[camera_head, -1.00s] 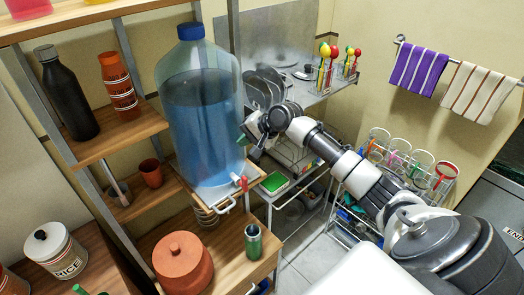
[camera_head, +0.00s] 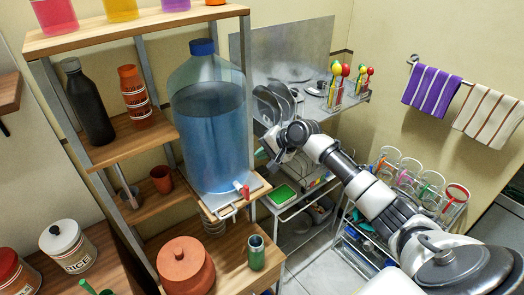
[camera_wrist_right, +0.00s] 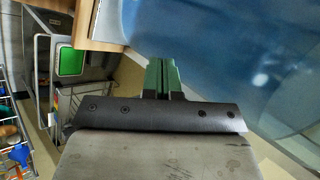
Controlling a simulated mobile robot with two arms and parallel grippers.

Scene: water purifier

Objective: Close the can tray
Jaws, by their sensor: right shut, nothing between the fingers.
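The can tray (camera_head: 222,205) is a light, thin platform with a front handle (camera_head: 228,213), sticking out of the wooden shelf unit. A big clear water can (camera_head: 212,120) with a blue cap, blue water and a red tap (camera_head: 242,191) stands upright on it. My right gripper (camera_head: 262,154) is beside the can's right side, above the tray's level. In the right wrist view its green fingers (camera_wrist_right: 162,76) are together and empty, with the blue can (camera_wrist_right: 210,45) filling the upper right. I cannot tell whether they touch the can. My left gripper is out of view.
An orange-brown pot (camera_head: 184,266) and a green cup (camera_head: 256,252) stand on the lower shelf. A rack of glasses (camera_head: 415,180) is right of my right arm. A metal cart with plates (camera_head: 272,105) is behind the gripper.

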